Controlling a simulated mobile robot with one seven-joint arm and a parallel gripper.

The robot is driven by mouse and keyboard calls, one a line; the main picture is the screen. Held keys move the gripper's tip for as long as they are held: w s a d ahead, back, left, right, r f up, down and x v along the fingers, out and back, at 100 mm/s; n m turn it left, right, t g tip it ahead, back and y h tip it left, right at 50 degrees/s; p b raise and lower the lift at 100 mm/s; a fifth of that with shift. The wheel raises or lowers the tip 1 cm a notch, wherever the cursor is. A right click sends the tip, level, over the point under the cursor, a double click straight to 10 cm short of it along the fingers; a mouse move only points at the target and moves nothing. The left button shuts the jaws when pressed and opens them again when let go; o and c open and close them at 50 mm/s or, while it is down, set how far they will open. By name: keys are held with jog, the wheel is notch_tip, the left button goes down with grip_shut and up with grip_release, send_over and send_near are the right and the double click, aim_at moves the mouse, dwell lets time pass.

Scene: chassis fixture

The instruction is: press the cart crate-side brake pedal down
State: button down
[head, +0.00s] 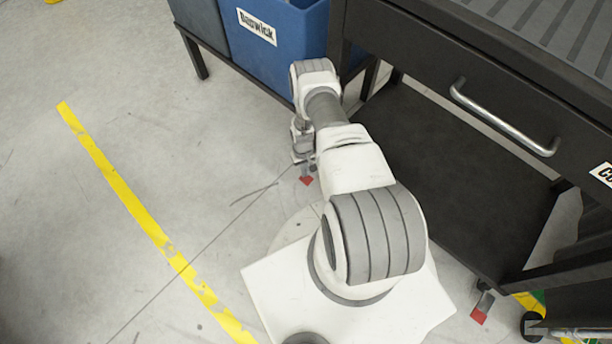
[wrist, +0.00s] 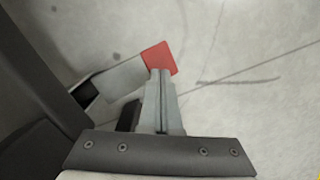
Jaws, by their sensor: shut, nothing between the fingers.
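The crate-side brake pedal is a grey lever with a red tip (head: 306,180), low at the cart's far left corner near the blue crate. In the wrist view the pedal (wrist: 126,80) runs from the dark cart frame up to its red end. My gripper (head: 302,161) reaches down beside the cart's corner. Its fingers are shut together with nothing between them, and the fingertips (wrist: 161,72) overlap the near edge of the red tip. I cannot tell whether they touch it. The cart (head: 455,160) is dark, with a drawer and a lower shelf.
Another red-tipped pedal (head: 479,315) is at the cart's near corner. The drawer has a metal handle (head: 505,120). Floor left of my arm is clear, with a yellow line (head: 135,205).

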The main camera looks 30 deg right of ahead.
jog(key=shift+f, duration=0.65)
jog(key=w, duration=0.2)
jog(key=w+r, duration=0.1)
jog(key=shift+d, duration=0.25)
jog(key=shift+r, duration=0.15)
notch_tip(320, 180, up, 17)
jog(key=w+p, duration=0.1)
jog(key=p, duration=0.5)
jog(key=shift+w+d+p, duration=0.15)
jog(key=shift+w+p, duration=0.2)
jog(key=shift+s, duration=0.15)
